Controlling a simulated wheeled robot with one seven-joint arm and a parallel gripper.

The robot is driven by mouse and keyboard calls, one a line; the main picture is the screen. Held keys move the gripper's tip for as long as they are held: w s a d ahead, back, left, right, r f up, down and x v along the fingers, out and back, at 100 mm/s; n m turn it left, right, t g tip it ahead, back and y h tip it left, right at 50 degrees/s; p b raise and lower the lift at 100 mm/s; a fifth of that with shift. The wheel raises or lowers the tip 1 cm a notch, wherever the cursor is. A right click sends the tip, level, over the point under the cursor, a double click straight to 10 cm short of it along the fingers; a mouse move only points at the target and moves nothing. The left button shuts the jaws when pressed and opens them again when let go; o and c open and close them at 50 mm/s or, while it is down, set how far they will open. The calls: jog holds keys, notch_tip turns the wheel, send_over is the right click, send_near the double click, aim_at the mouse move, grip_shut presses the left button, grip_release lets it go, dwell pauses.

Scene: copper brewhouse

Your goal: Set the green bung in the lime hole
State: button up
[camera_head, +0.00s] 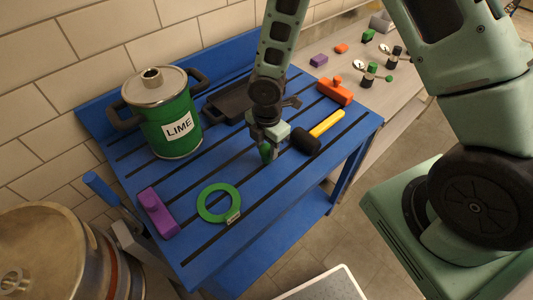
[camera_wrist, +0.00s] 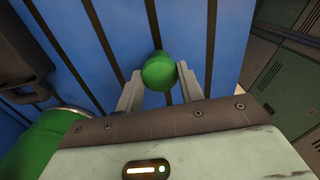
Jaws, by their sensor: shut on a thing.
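The green bung (camera_head: 265,151) is between the fingertips of my gripper (camera_head: 264,140), over the middle of the blue slatted table. The wrist view shows its round green end (camera_wrist: 158,72) between the two grey fingers (camera_wrist: 160,88), which are shut on it. I cannot tell whether its lower end touches the slats. The green pot labelled LIME (camera_head: 173,128) stands upright at the table's back left. Its pale metal lid (camera_head: 170,88) has a raised round collar with a hole in the middle. The pot is left of my gripper and also shows in the wrist view (camera_wrist: 38,140).
A green ring with a small label (camera_head: 204,207) and a purple block (camera_head: 157,212) lie at the front left. A black mallet with a yellow handle (camera_head: 326,124) lies right of my gripper. A black tray (camera_head: 226,103) and an orange block (camera_head: 335,90) are farther back.

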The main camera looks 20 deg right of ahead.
aim_at(267, 148)
jog(key=shift+r, duration=0.35)
notch_tip(267, 148, up, 6)
jog(key=p, duration=0.5)
jog(key=shift+p, duration=0.4)
jog(key=shift+f, duration=0.1)
